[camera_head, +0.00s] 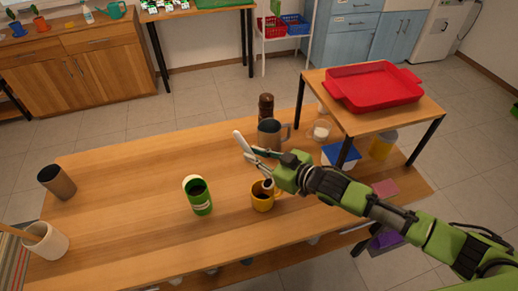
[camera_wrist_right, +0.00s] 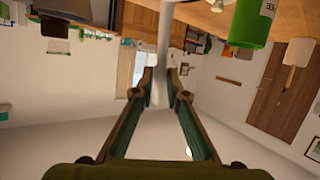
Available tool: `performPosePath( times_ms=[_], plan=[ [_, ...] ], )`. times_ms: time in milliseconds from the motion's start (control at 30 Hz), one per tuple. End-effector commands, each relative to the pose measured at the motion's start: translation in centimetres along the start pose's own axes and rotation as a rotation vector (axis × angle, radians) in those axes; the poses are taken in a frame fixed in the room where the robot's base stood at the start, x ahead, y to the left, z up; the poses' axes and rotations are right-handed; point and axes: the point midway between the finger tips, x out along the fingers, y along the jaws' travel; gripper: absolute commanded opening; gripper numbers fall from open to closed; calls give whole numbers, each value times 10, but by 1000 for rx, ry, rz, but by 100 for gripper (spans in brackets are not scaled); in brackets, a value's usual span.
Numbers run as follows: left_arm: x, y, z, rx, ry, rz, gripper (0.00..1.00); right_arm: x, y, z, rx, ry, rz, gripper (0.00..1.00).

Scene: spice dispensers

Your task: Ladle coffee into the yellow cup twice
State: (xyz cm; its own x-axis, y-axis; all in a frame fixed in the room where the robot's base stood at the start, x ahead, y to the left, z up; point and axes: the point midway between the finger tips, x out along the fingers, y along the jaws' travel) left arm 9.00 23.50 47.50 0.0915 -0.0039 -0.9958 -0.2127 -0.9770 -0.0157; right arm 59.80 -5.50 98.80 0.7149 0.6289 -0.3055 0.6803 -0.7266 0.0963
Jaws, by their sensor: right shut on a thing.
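The yellow cup (camera_head: 262,202) stands upright on the wooden table. The green coffee can (camera_head: 200,203) is open, stands to its left and shows dark contents; part of it is upside down in the wrist view (camera_wrist_right: 250,22). My right gripper (camera_head: 259,154) is shut on the pale handle of the ladle (camera_head: 241,141); the handle also shows between the fingers in the wrist view (camera_wrist_right: 164,45). The ladle's lower end is at the yellow cup's mouth; whether it touches the cup, or holds coffee, I cannot tell. Dark material shows inside the cup. My left gripper is out of view.
A grey metal mug (camera_head: 268,134) and a dark brown grinder (camera_head: 266,106) stand behind the cup. A small raised table with a red tray (camera_head: 372,86) is at the right. The table's left-middle is clear.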

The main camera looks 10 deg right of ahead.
Motion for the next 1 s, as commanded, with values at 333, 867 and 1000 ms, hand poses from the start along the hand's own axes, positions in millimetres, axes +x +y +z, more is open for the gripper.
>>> performPosePath(
  times_ms=[333, 867, 1000],
  plan=[
    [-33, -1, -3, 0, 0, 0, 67, 9, -8, -4, -76, -100, 15, 0],
    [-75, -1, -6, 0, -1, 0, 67, 27, -22, -1, -219, -282, 41, 0],
    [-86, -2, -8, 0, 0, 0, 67, 33, -26, 2, -269, -345, 51, 0]
  ],
)
